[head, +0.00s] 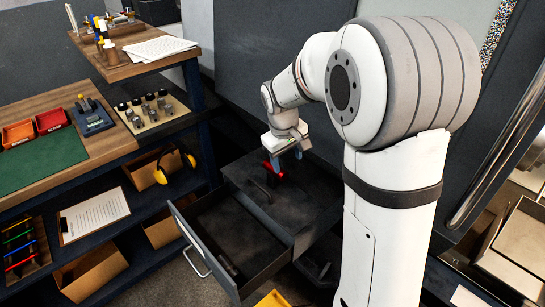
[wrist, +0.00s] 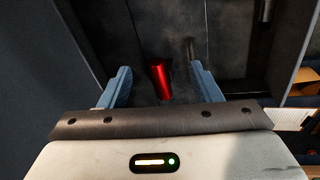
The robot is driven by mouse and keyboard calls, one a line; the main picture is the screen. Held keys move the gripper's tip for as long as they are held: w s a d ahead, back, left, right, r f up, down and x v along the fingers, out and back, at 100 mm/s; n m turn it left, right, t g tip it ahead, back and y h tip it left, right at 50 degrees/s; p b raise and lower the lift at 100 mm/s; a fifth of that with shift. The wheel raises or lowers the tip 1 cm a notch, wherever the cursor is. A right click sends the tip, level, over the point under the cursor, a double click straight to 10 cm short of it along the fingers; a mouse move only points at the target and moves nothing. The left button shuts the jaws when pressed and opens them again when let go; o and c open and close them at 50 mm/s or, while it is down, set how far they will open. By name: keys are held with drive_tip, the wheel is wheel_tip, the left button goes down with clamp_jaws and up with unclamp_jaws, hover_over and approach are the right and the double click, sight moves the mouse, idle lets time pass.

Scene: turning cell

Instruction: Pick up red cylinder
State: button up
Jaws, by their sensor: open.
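The red cylinder (wrist: 160,80) shows between my two fingers in the wrist view, on a dark surface. In the head view a red part of the cylinder (head: 267,169) shows beside my fingers, on the top of the dark drawer cabinet; the rest is partly hidden. My gripper (head: 286,155) is at the cabinet top, close to the cylinder. In the wrist view my gripper (wrist: 161,82) has its blue fingers wide apart, with gaps on both sides of the cylinder. Whether the fingertips are level with the cylinder is hard to tell.
The cabinet's drawer (head: 228,240) is pulled open in front. A dark bar-like object (wrist: 190,50) lies near the right finger. A workbench (head: 85,150) with trays stands at the left. A dark wall panel (head: 270,60) rises behind the cabinet.

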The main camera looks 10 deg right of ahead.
drive_tip(key=n, duration=0.1)
hover_over(283, 172)
drive_tip(key=s+a, duration=0.1)
drive_tip(key=a, duration=0.1)
wheel_tip(283, 172, down, 5)
drive_tip(key=shift+n, duration=0.3)
drive_tip(key=f, duration=0.2)
drive_tip(key=d+f+p, duration=0.1)
drive_tip(key=f, duration=0.2)
drive_tip(key=d+f, duration=0.1)
drive_tip(key=f, duration=0.1)
drive_tip(key=shift+w+f, duration=0.3)
drive_tip(key=shift+w, duration=0.1)
drive_tip(key=shift+c, duration=0.5)
clamp_jaws()
